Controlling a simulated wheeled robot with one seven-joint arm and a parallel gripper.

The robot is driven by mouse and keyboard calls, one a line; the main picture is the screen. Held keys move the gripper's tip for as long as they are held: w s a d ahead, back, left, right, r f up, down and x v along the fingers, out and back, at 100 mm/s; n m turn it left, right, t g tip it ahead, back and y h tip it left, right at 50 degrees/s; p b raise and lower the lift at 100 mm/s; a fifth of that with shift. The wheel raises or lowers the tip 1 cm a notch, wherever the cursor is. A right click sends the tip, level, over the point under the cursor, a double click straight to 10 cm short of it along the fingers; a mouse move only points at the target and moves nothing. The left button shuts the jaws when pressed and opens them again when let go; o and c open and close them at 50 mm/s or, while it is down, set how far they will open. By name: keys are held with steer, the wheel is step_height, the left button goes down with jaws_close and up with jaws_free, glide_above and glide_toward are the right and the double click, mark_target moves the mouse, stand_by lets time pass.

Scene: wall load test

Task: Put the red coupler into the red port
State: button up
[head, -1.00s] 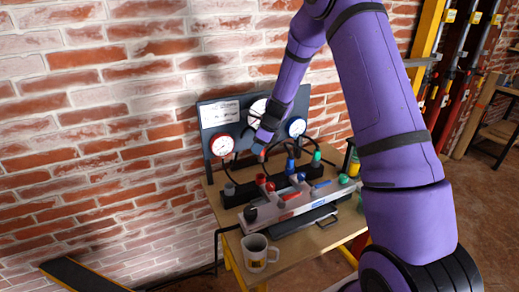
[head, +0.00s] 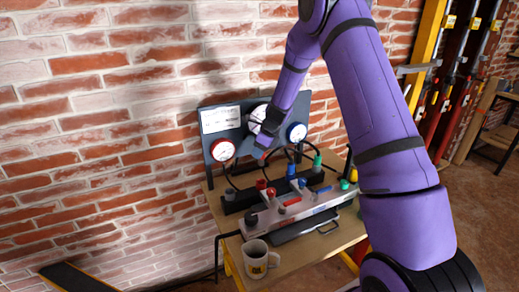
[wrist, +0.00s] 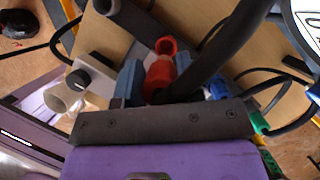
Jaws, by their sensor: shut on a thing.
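My gripper (head: 264,143) is above the bench, in front of the gauge panel. In the wrist view its blue-grey fingers (wrist: 158,82) are shut on the red coupler (wrist: 157,74), with a black hose running up from it. A red open-topped cylinder (wrist: 166,45) shows just beyond the coupler; it seems to be the red piece on the dark rack (head: 261,184). The red port (head: 271,192) is on the grey manifold block (head: 320,214), below the gripper and apart from it. I cannot make the port out in the wrist view.
Blue (head: 292,169) and green (head: 317,162) couplers stand on the rack with looping black hoses. The gauge panel (head: 213,150) is close behind. A black knob (head: 250,217) sits at the manifold's left end.

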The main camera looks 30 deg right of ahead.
steer(key=shift+f, duration=2.7)
steer(key=shift+f, duration=3)
stand_by(0.9)
steer(key=o, duration=1.5)
steer(key=shift+r, duration=0.15)
